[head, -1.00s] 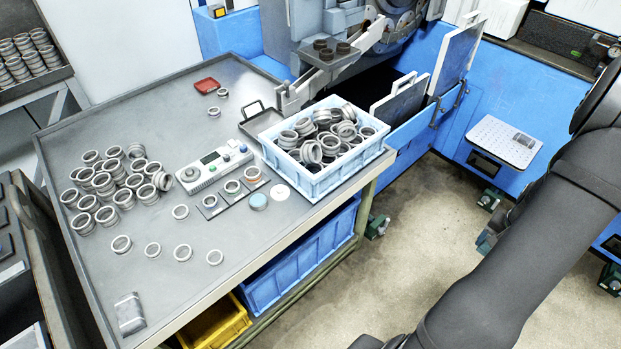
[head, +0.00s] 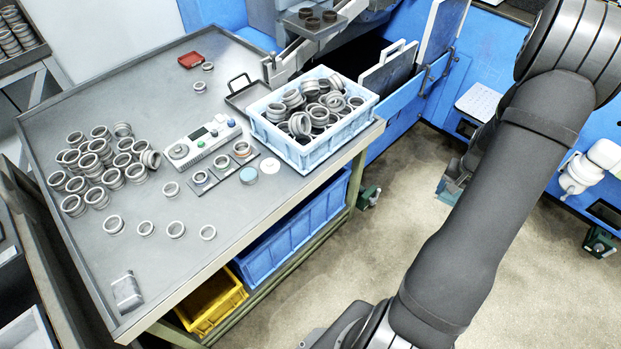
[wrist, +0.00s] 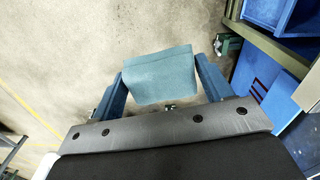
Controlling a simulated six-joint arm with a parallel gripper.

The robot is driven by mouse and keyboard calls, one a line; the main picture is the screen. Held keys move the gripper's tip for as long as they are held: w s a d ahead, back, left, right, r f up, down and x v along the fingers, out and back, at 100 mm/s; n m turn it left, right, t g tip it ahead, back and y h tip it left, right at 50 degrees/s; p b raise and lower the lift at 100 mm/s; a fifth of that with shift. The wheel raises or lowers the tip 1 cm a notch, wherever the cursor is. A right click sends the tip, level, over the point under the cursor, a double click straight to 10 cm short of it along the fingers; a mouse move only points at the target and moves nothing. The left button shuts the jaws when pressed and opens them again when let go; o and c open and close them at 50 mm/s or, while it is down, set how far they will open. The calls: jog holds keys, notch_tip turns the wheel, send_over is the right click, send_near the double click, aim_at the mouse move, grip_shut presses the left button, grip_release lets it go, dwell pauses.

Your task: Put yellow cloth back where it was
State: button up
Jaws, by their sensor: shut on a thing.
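In the wrist view, my gripper (wrist: 161,84) has its two blue fingers on either side of a teal, folded, cloth-like piece (wrist: 160,66). It is shut on this piece and holds it above the bare floor. The piece looks blue-green, not yellow. No yellow cloth shows in either view.
The grey table (head: 230,240) carries many metal rings (head: 100,170), a control box (head: 200,143) and a light blue crate of rings (head: 335,135). Below are a blue bin (head: 290,240) and a yellow bin (head: 212,303). Open floor lies right of the table.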

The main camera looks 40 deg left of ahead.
jog(key=s+a+r+n, duration=0.1)
jog(key=s+a+n, duration=0.35)
jog(key=a, duration=0.95)
jog(key=s+a+n, duration=0.2)
jog(key=s+a, duration=0.6)
jog(key=a, duration=0.5)
jog(key=n, duration=0.5)
send_over(222, 200)
jog(key=f, duration=0.3)
jog(key=shift+w+d+f, duration=0.15)
jog(key=shift+d+f, duration=0.05)
jog(key=shift+f, duration=0.15)
jog(key=shift+a+f, duration=0.1)
jog(key=shift+a, duration=0.05)
jog(key=shift+f, duration=2)
jog(key=shift+f, duration=0.1)
jog(key=o, duration=0.9)
jog(key=shift+o, duration=0.2)
